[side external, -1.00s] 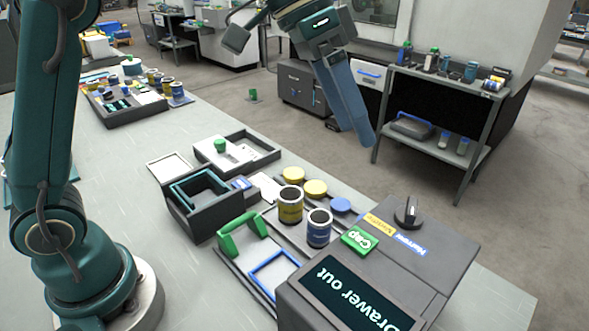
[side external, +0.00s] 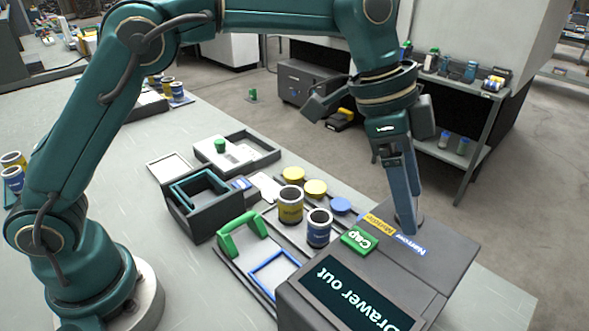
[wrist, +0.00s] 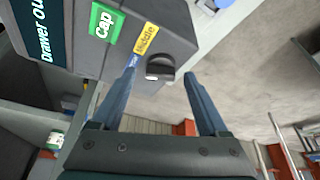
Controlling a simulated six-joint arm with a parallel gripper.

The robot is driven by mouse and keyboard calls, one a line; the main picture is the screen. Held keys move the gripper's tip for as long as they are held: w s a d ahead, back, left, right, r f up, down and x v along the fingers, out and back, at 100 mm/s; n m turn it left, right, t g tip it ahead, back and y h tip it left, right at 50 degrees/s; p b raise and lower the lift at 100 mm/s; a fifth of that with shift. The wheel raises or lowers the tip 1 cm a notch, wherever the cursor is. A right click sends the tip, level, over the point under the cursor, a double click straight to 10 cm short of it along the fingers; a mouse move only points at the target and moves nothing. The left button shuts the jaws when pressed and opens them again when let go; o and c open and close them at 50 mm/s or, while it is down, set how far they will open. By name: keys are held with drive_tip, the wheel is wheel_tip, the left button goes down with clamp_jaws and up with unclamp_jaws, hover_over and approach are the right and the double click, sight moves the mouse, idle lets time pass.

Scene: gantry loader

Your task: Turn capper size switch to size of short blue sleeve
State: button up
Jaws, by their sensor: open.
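The capper size switch is a dark round knob (wrist: 160,66) with a pale mark on its bar. I cannot tell which label it points to. In the wrist view it lies between the fingertips of my open gripper (wrist: 160,73); in the side view my gripper (side external: 407,228) covers most of it. A yellow "Middle" label (wrist: 146,38) and a blue "Narrow" label (side external: 411,245) lie beside the switch. The short blue sleeve (side external: 319,229) stands upright, open end up, beside the capper (side external: 365,280).
A taller yellow sleeve (side external: 290,205) stands next to the blue one. Yellow lids (side external: 315,188) and a blue lid (side external: 341,206) lie behind. A green "Cap" button (side external: 359,240) and a "Drawer out" screen (side external: 345,296) are on the capper. A green handle (side external: 243,234) stands left.

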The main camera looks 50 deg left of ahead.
clamp_jaws()
drive_tip(key=shift+n+t, duration=0.4)
drive_tip(key=shift+n, duration=0.7)
unclamp_jaws()
drive_tip(key=shift+v, duration=2.6)
drive_tip(key=shift+d, duration=0.15)
drive_tip(key=shift+r, duration=0.1)
